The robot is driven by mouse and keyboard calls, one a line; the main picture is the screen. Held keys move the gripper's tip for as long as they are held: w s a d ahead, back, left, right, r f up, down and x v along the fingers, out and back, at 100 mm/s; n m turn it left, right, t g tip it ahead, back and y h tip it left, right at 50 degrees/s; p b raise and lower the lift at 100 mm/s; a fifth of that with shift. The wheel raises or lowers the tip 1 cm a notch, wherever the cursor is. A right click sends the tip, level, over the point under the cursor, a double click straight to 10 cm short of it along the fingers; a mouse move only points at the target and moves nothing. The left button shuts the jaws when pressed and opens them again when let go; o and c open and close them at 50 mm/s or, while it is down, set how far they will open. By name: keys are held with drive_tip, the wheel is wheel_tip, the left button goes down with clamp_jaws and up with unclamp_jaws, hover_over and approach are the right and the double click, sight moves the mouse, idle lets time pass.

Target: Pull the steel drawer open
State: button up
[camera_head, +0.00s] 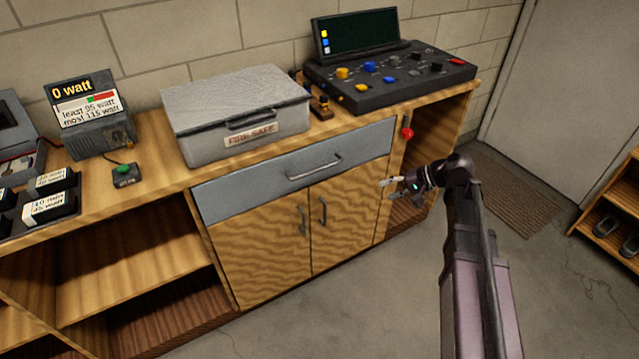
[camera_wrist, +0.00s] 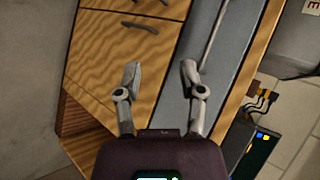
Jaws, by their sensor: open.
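The steel drawer (camera_head: 240,194) is a long grey front under the worktop, above two wooden doors, and it looks closed. Its bar handle (camera_head: 314,167) is at the middle of the front. My gripper (camera_head: 386,184) is in front of the cabinet's right part, to the right of the handle and a little lower in the picture, apart from it. In the wrist view, my gripper (camera_wrist: 159,74) has its two fingers spread with nothing between them. There the grey drawer front (camera_wrist: 234,62) runs up the right side, and the handle (camera_wrist: 213,35) lies beyond the right finger.
The wooden doors (camera_head: 262,235) have upright handles. A red knob (camera_head: 407,132) sits right of the drawer. On the worktop stand a fire safe (camera_head: 205,145), a control console (camera_head: 390,85) and a watt meter (camera_head: 105,135). The floor (camera_head: 380,300) in front is clear.

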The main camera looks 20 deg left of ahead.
sight(320, 170)
drive_tip(key=w+a+f+g+y+b, duration=0.1)
drive_tip(key=w+a+y+b, duration=0.4)
drive_tip(key=a+b, duration=0.3)
drive_tip(key=shift+w+y, duration=0.4)
drive_tip(key=shift+w, duration=0.1)
drive_tip(key=shift+a+f, duration=0.1)
drive_tip(key=shift+a, duration=0.05)
drive_tip(key=a, duration=0.4)
drive_tip(key=a+f+b, duration=0.1)
drive_tip(key=a, duration=0.4)
drive_tip(key=s+a+f+b, duration=0.1)
drive_tip(key=a, duration=0.3)
drive_tip(key=shift+s+a, duration=0.1)
drive_tip(key=shift+a, duration=0.15)
clamp_jaws()
